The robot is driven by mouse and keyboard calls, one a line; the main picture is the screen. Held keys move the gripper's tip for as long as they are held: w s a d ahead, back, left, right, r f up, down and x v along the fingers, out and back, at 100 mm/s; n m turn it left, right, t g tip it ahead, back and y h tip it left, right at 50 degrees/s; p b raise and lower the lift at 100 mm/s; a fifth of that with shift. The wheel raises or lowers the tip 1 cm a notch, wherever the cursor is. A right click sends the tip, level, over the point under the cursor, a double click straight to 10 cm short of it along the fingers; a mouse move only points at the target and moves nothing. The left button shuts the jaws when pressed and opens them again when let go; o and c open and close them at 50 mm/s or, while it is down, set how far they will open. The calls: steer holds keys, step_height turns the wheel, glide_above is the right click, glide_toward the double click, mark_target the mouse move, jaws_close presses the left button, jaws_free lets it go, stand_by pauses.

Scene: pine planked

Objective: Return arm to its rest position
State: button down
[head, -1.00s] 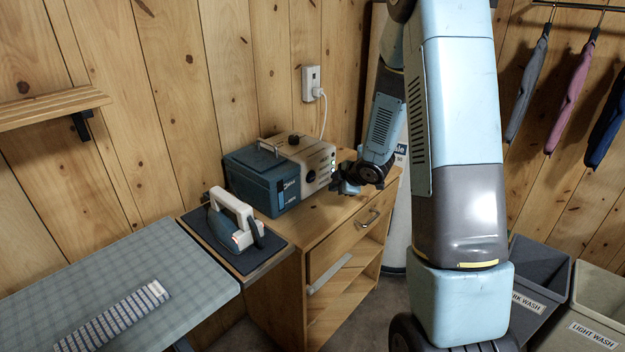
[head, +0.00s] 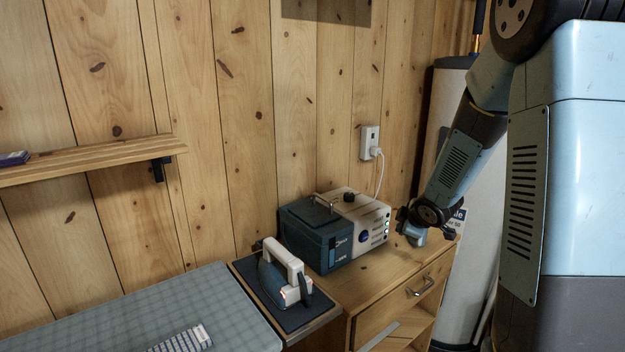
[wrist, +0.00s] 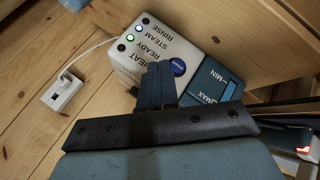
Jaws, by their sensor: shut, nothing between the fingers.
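My gripper (head: 412,232) is at the end of my arm, low over the right end of the wooden cabinet, just right of the steam station. In the wrist view its dark fingers (wrist: 156,88) are together with nothing between them. They overlap the view of the station's white front, so I cannot tell whether they touch it. The steam station (head: 345,222) has a blue-grey tank and a white control part.
The iron (head: 285,275) stands on a dark pad left of the station. The ironing board (head: 150,315) is at lower left. A wall shelf (head: 90,163) is above it. A plugged-in socket (head: 369,142) is behind the cabinet (head: 400,315). A white tank (head: 450,120) stands at right.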

steer(key=s+d+r+m+g+h, duration=0.1)
steer(key=s+d+r+m+h, duration=0.15)
steer(key=s+r+m, duration=0.9)
steer(key=s+a+r, duration=0.2)
steer(key=s, duration=0.5)
steer(key=s+a+r+m+g+y, duration=0.1)
steer(key=s+a+r, duration=0.1)
steer(key=s, duration=0.5)
steer(key=s+a+r+m+g, duration=0.1)
steer(key=s+a+r, duration=0.1)
steer(key=s, duration=0.6)
steer(key=shift+a+r, duration=0.3)
steer(key=shift+r, duration=0.6)
